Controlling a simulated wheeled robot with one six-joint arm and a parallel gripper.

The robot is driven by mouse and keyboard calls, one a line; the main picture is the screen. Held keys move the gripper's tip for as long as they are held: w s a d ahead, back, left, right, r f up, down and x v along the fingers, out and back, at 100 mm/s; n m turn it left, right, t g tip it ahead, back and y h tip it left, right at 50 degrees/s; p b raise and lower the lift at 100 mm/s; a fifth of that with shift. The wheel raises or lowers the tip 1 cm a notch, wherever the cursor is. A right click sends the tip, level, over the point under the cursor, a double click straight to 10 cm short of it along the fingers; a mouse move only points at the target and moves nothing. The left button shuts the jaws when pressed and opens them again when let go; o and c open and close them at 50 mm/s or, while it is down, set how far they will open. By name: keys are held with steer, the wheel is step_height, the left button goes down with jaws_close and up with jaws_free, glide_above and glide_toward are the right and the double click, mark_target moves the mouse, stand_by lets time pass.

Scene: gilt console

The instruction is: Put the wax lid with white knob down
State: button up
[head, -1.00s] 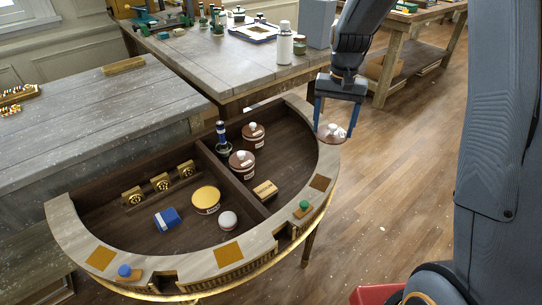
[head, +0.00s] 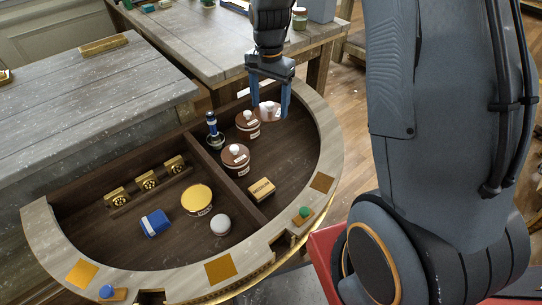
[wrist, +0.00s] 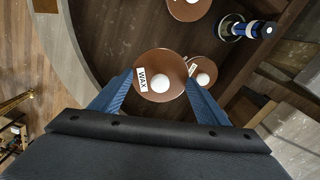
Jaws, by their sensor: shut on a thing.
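My gripper (head: 268,108) is shut on the wax lid (head: 267,117), a round brown lid with a white knob. In the wrist view the lid (wrist: 150,64) sits between the two blue fingers and shows a white "WAX" label. The gripper holds it above the right compartment of the half-round console (head: 331,165), near its back. Two brown jars with white knobs stand below and left of it: a rear jar (head: 246,130) and a front jar (head: 234,164). In the wrist view the held lid partly covers one brown jar (wrist: 207,63).
A dark blue-and-white bottle (head: 213,130) stands by the divider, left of the jars. A small wooden block (head: 262,190) lies in front. The left compartment holds a yellow-topped tin (head: 197,199), a blue box (head: 154,223) and a white ball-like knob (head: 220,225). The right compartment's floor has bare room to the right.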

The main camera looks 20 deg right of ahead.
mark_target(273, 119)
steer(key=s+f+m, duration=0.1)
steer(key=m, duration=0.1)
steer(key=s+f+m, duration=0.1)
steer(key=m, duration=0.2)
steer(key=s+f+m, duration=0.1)
steer(key=s+m, duration=0.1)
steer(key=shift+a+f+m, duration=0.1)
steer(key=shift+f+m, duration=0.3)
steer(key=shift+s+f+m+p, duration=0.2)
steer(key=shift+f+m+p, duration=0.25)
steer(key=shift+f, duration=1.45)
steer(key=shift+s+f+m+p, duration=0.25)
steer(key=shift+f+m, duration=0.35)
steer(key=shift+f, duration=1.25)
steer(key=shift+s+f+m+p, duration=0.2)
steer(key=shift+f+m+p, duration=0.25)
steer(key=shift+f, duration=1.45)
steer(key=shift+f, duration=0.1)
steer(key=o, duration=1)
